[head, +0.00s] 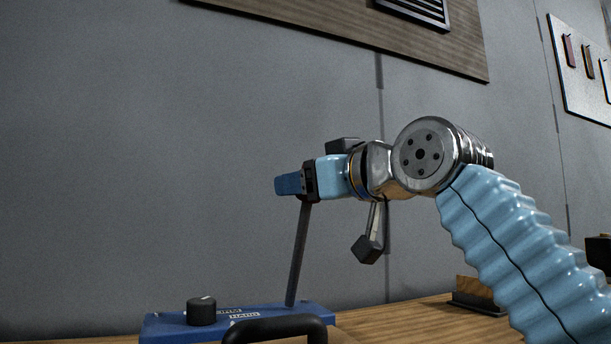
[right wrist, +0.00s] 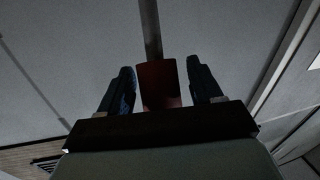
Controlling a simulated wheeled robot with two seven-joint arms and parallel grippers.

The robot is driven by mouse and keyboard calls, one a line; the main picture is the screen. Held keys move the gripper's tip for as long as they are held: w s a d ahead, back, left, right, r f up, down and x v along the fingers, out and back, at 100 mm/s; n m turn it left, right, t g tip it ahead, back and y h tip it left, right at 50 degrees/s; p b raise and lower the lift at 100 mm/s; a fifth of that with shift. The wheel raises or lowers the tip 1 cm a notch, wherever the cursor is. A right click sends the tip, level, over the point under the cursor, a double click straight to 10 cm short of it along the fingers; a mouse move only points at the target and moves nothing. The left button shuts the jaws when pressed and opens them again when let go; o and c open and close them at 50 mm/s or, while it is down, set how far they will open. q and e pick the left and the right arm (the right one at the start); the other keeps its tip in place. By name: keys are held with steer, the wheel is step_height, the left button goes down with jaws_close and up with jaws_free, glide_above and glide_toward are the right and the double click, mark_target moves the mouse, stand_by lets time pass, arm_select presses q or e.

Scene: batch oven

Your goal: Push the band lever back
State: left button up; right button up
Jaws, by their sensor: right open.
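A blue device (head: 245,319) with white lettering sits at the bottom of the head view. A dark flat lever (head: 299,255) rises from it, slightly tilted, up to my right gripper (head: 289,184). In the right wrist view the lever (right wrist: 150,30) ends in a dark red grip (right wrist: 158,84). My right gripper (right wrist: 160,68) is open, with one finger on each side of the red grip. Narrow gaps show on both sides, so it is not clamped. In the head view the fingers hide the lever's top. My left gripper is not in view.
A black knob (head: 201,311) and a black curved handle (head: 275,328) are by the lever's foot. A wooden tabletop (head: 415,322) runs to the right. A grey wall (head: 150,150) stands behind, with a vented wooden panel (head: 330,30) high up. The air left of the lever is clear.

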mark_target(300, 221)
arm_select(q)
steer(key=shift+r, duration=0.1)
arm_select(e)
steer(key=shift+w+a, duration=0.15)
steer(key=shift+w, duration=0.2)
steer(key=shift+c, duration=0.5)
jaws_close()
steer(key=w+p, duration=0.1)
steer(key=p, duration=0.1)
steer(key=w+r+g+p, duration=0.1)
steer(key=p, duration=0.2)
steer(key=shift+a+r+h, duration=0.2)
steer(key=shift+a+h, duration=0.1)
steer(key=shift+a, duration=0.05)
steer(key=shift+w+f, duration=0.1)
steer(key=shift+f, duration=0.2)
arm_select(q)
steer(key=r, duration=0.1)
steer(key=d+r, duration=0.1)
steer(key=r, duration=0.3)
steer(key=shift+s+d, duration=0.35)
arm_select(e)
steer(key=shift+o, duration=0.5)
jaws_free()
